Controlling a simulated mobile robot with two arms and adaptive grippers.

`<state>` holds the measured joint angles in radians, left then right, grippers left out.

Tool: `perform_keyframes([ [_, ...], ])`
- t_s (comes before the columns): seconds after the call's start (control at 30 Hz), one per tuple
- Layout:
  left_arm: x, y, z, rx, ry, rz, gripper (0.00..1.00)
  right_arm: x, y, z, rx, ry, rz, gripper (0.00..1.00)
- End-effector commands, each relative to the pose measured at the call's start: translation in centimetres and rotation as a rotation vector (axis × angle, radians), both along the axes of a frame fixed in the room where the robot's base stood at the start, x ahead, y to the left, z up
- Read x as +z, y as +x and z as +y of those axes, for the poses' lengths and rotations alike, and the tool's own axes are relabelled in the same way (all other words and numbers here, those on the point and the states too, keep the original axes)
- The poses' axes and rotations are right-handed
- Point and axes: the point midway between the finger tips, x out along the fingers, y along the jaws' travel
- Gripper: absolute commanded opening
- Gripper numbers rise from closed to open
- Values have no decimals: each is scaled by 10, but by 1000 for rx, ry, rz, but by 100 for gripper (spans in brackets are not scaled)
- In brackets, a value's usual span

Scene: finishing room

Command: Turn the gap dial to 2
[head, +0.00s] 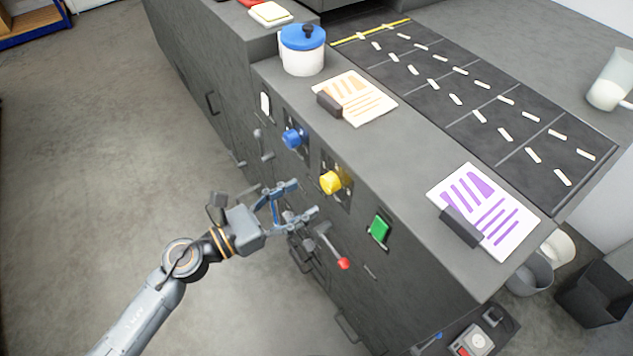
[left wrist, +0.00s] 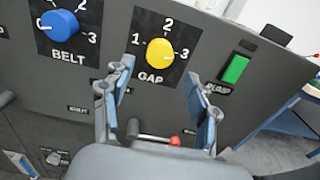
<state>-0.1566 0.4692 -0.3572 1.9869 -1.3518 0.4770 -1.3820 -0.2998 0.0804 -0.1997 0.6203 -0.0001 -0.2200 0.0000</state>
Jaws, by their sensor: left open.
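The yellow gap dial (head: 335,181) sits on the front face of the machine. In the left wrist view the dial (left wrist: 160,52) is on a black plate marked GAP, with 1 at its left, 2 above and 3 at its right. I cannot tell for sure which number it points to. My left gripper (head: 304,199) is open and empty, in front of the panel and a little below and left of the dial. In the left wrist view its fingers (left wrist: 160,76) stand apart with the dial beyond and between them, not touching it.
A blue belt dial (head: 293,137) is left of the gap dial, and a green switch (head: 380,229) is right of it. A lever with a red knob (head: 343,263) sticks out below. A blue-lidded pot (head: 303,50) stands on top. Floor on the left is clear.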

Motion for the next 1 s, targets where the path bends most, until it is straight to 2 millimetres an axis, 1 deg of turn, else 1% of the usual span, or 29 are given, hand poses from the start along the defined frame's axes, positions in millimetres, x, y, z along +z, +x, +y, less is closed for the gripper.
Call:
perform_keyframes([
  [0.03, 4, 7, -9, 2, -5, 0, 60, 7, 0, 0, 0, 0, 0, 40],
  [0.1, 4, 13, -18, 1, -4, 0, 60, 10, 0, 0, 0, 1, 0, 40],
  [0.3, 1, 26, -35, 1, -3, 2, 60, 14, 0, 1, -1, 1, 0, 40],
  [0.43, 0, 28, -39, 2, -2, 2, 60, 15, 0, 1, -1, 1, 0, 40],
  [0.67, -1, 28, -39, 2, -2, 2, 60, 14, 0, 1, -1, 1, 0, 40],
  [0.77, -1, 28, -39, 2, -2, 2, 41, 14, 0, 1, 0, 1, 0, 40],
  [0.8, -1, 28, -39, 2, -2, 2, 33, 14, 0, 1, 0, 1, 0, 40],
  [0.93, -1, 28, -39, 2, -2, 2, 7, 15, 0, 1, 0, 1, 0, 40],
  [1.0, -1, 28, -39, 2, -2, 2, 5, 15, 0, 1, 0, 1, 0, 40],
])
